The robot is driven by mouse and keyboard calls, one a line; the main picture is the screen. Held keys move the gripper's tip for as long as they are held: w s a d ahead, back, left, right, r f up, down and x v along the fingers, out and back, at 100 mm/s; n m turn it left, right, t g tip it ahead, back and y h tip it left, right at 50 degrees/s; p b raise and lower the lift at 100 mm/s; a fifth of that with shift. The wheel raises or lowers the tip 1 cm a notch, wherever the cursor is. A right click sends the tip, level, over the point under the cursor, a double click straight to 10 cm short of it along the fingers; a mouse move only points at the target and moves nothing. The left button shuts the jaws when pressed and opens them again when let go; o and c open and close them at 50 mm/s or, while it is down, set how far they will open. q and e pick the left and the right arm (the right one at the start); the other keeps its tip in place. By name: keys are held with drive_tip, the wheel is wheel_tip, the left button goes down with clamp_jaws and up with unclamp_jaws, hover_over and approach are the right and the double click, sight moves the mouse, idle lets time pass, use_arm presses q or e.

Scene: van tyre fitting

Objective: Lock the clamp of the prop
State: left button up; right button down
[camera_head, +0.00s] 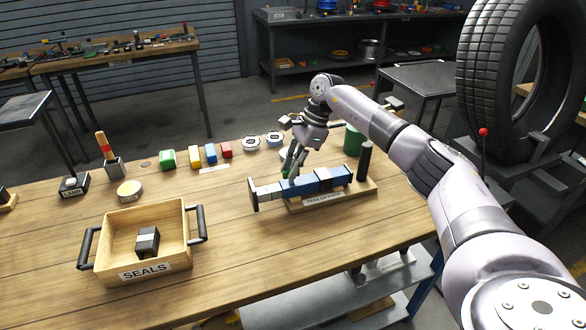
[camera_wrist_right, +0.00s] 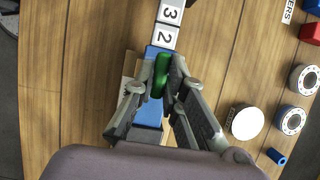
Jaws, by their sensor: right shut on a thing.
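The prop (camera_head: 330,180) lies level along a wooden stand (camera_head: 366,190) with a partly legible label on the table. Its body is blue and a pale inner tube (camera_head: 268,191) reaches out to the left, ending in a dark plate. The tube shows the numbers 3 and 2 (camera_wrist_right: 166,25) in the right wrist view. The green clamp lever (camera_wrist_right: 161,72) stands at the end of the blue body by the tube. My right gripper (camera_head: 288,170) comes from above and is shut on this lever, one finger on each side. The fingers partly hide it. My left gripper is out of view.
A wooden tray (camera_head: 117,222) labelled SEALS, with a dark block inside, stands at the front left. A dark upright cylinder (camera_head: 365,160) and a green can (camera_head: 352,140) stand by the prop's right end. Coloured blocks (camera_head: 210,153) and two round parts (camera_head: 251,143) lie behind it.

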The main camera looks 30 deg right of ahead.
idle(0.3)
drive_tip(key=c, duration=1.6)
unclamp_jaws()
drive_tip(key=shift+c, duration=0.2)
drive_tip(key=shift+r, duration=0.15)
drive_tip(key=v, duration=1.2)
